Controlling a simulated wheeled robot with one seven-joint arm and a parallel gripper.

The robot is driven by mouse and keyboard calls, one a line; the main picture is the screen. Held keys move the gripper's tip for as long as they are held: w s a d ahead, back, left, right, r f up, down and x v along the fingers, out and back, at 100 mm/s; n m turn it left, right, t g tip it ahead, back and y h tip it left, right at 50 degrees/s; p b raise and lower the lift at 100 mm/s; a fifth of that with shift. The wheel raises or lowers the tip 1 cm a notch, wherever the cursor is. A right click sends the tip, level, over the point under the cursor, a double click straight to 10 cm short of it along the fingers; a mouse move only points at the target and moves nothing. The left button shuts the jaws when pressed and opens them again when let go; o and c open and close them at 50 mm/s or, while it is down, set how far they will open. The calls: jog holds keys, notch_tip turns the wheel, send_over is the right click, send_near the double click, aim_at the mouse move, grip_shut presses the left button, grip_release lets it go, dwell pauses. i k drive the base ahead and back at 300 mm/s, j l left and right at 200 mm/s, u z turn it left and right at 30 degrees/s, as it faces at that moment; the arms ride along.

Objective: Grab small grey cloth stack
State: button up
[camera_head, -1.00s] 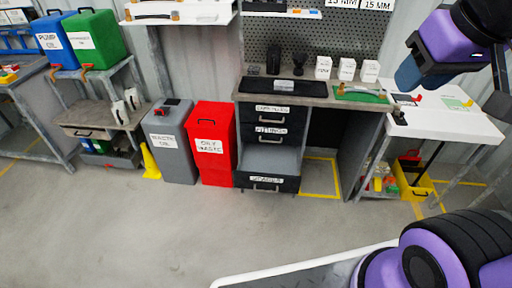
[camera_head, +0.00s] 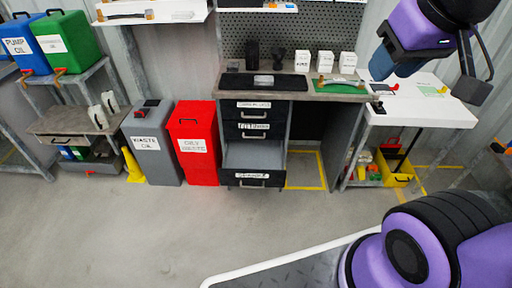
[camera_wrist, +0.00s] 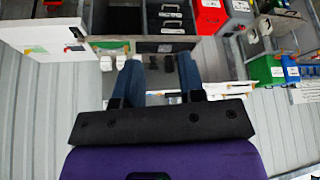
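No cloth stack can be made out for sure. A small pale grey item (camera_head: 263,80) lies on the black mat (camera_head: 235,80) on the workbench in the head view; it is too small to tell whether it is cloth. My gripper (camera_head: 395,70) is raised at the upper right of the head view, over the white table and well to the right of that item. In the wrist view my gripper (camera_wrist: 159,64) shows two blue fingers spread apart with nothing between them. It is open.
The workbench (camera_head: 310,96) carries white boxes (camera_head: 325,61) and a green mat (camera_head: 340,86); a lower drawer (camera_head: 253,155) stands open. Red (camera_head: 193,140) and grey (camera_head: 152,142) bins stand left. The white table (camera_head: 425,105) is at right. The floor in front (camera_head: 130,225) is clear.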

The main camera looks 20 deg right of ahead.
aim_at(263, 81)
jog(key=i+l, duration=0.25)
jog(key=i, duration=0.2)
jog(key=i+l, duration=0.25)
jog(key=i, duration=0.2)
jog(key=i+l+u, duration=0.1)
jog(key=i, duration=0.35)
jog(key=i+l, duration=0.4)
jog(key=i+u, duration=0.05)
